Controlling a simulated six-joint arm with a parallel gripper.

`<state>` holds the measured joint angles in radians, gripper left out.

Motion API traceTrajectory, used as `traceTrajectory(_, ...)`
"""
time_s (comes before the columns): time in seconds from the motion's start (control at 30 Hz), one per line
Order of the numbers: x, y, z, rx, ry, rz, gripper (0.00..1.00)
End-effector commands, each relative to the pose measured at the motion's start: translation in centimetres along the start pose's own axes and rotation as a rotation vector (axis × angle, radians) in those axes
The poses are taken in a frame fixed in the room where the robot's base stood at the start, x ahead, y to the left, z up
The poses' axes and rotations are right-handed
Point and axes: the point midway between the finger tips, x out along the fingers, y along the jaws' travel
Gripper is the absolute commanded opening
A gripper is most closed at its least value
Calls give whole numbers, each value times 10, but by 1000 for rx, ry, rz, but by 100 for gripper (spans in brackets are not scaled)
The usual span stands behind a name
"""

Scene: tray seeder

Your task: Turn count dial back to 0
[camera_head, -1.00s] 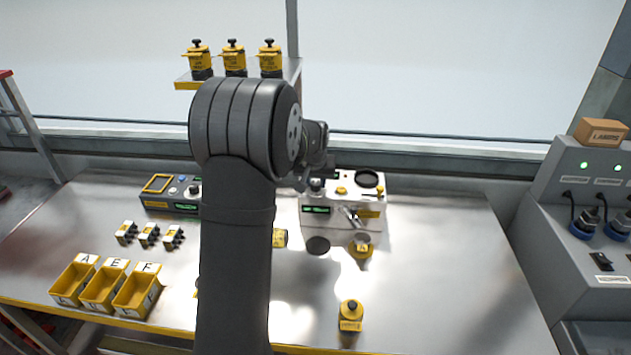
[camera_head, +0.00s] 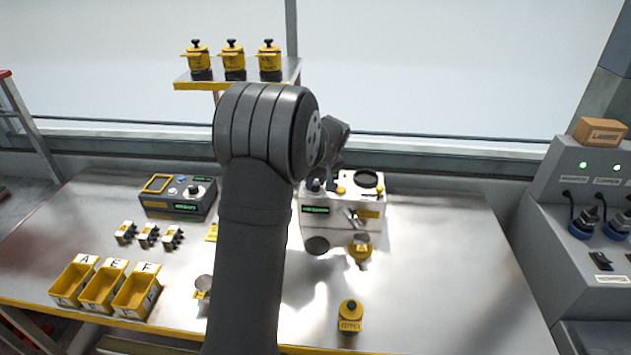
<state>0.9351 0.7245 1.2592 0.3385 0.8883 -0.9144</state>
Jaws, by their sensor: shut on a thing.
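The white seeder (camera_head: 342,222) stands at the back middle of the bench, with a small green display (camera_head: 315,210) on its front; the digits are too small to read. A dark knob, which looks like the count dial (camera_head: 314,186), sits on its top left. My gripper (camera_head: 323,181) points down at this knob from above and is shut on it. The fingers are small and partly hidden by my wrist, so the dial's pointer and exact angle cannot be read.
A grey control box (camera_head: 178,198) stands left of the seeder. Yellow bins (camera_head: 137,291) and several small blocks sit at left. A yellow-topped container (camera_head: 350,317) stands at the front. A shelf (camera_head: 245,82) holds yellow canisters. The bench's right side is clear.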

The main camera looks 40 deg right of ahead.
Motion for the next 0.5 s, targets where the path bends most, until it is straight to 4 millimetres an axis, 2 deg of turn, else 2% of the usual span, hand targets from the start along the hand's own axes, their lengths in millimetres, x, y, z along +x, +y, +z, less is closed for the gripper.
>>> traceTrajectory(0.5,0,4,0,-453,-1,-188,6)
